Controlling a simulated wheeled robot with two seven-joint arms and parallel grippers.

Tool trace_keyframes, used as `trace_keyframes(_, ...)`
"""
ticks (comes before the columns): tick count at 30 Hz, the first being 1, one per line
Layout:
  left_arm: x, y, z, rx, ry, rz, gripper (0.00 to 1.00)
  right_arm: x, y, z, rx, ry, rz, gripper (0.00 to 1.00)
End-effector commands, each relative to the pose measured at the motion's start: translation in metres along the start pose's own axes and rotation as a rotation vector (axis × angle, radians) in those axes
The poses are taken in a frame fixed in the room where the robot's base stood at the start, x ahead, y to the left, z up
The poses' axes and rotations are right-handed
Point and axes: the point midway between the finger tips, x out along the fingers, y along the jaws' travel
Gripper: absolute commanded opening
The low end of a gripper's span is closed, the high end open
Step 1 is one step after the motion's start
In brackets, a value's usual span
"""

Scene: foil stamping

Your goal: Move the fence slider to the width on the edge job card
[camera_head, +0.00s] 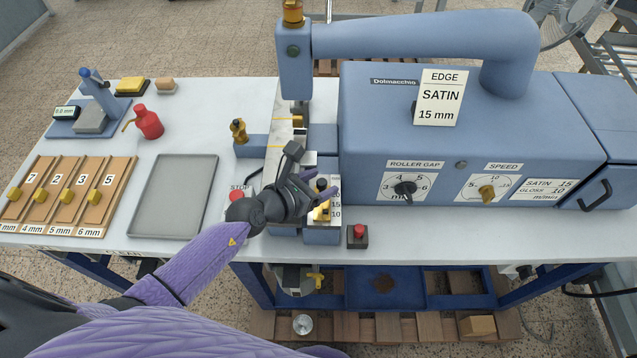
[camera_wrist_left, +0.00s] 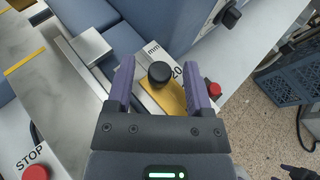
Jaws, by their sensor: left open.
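The edge job card (camera_head: 438,97) on the blue machine reads EDGE, SATIN, 15 mm. The fence slider is a brass piece (camera_head: 321,213) with a black knob, at the front of the machine bed. In the left wrist view the black knob (camera_wrist_left: 160,73) stands on the brass plate (camera_wrist_left: 173,98), between my fingers. My left gripper (camera_head: 318,190) is open, with one purple finger on each side of the knob; it also shows in the left wrist view (camera_wrist_left: 160,88).
A red STOP button (camera_head: 237,196) sits left of my gripper and another red button (camera_head: 358,232) to its right. ROLLER GAP (camera_head: 405,188) and SPEED (camera_head: 487,191) knobs are on the machine front. A grey tray (camera_head: 174,196) lies empty at left.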

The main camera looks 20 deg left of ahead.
Motion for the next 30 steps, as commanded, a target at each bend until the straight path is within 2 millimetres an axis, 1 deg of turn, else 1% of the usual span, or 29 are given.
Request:
trace_keyframes(6,0.0004,0.0000,0.0002,-0.001,0.000,0.000,0.67,-0.0002,-0.0001,0.0003,-0.001,-0.001,0.000,0.65)
trace_keyframes(7,0.0004,0.0000,0.0002,-0.001,0.000,0.000,0.62,-0.0002,-0.0002,0.0003,-0.001,-0.001,0.000,0.65)
trace_keyframes(8,0.0004,0.0000,0.0002,-0.001,0.000,0.000,0.56,-0.0002,-0.0002,0.0004,-0.001,-0.001,0.000,0.65)
trace_keyframes(9,0.0003,0.0000,0.0003,-0.001,0.000,0.000,0.47,-0.0002,-0.0002,0.0004,-0.001,-0.001,0.000,0.65)
trace_keyframes(11,0.0003,0.0000,0.0003,-0.001,0.000,0.000,0.35,-0.0002,-0.0002,0.0005,-0.001,-0.001,0.000,0.65)
trace_keyframes(12,0.0002,0.0000,0.0003,-0.001,0.000,0.000,0.26,-0.0002,-0.0003,0.0005,-0.001,-0.001,0.000,0.65)
trace_keyframes(14,0.0002,0.0000,0.0003,-0.001,0.000,0.000,0.14,-0.0002,-0.0003,0.0006,-0.001,-0.001,0.000,0.65)
trace_keyframes(15,0.0002,0.0001,0.0003,-0.001,0.000,0.000,0.05,-0.0002,-0.0003,0.0006,-0.001,-0.001,-0.001,0.65)
trace_keyframes(16,0.0002,0.0001,0.0003,-0.001,0.000,0.000,0.00,-0.0002,-0.0003,0.0006,0.000,-0.001,-0.001,0.65)
trace_keyframes(30,0.0001,0.0001,0.0003,-0.002,-0.001,0.000,0.00,-0.0002,-0.0009,0.0008,0.001,-0.001,-0.001,0.65)
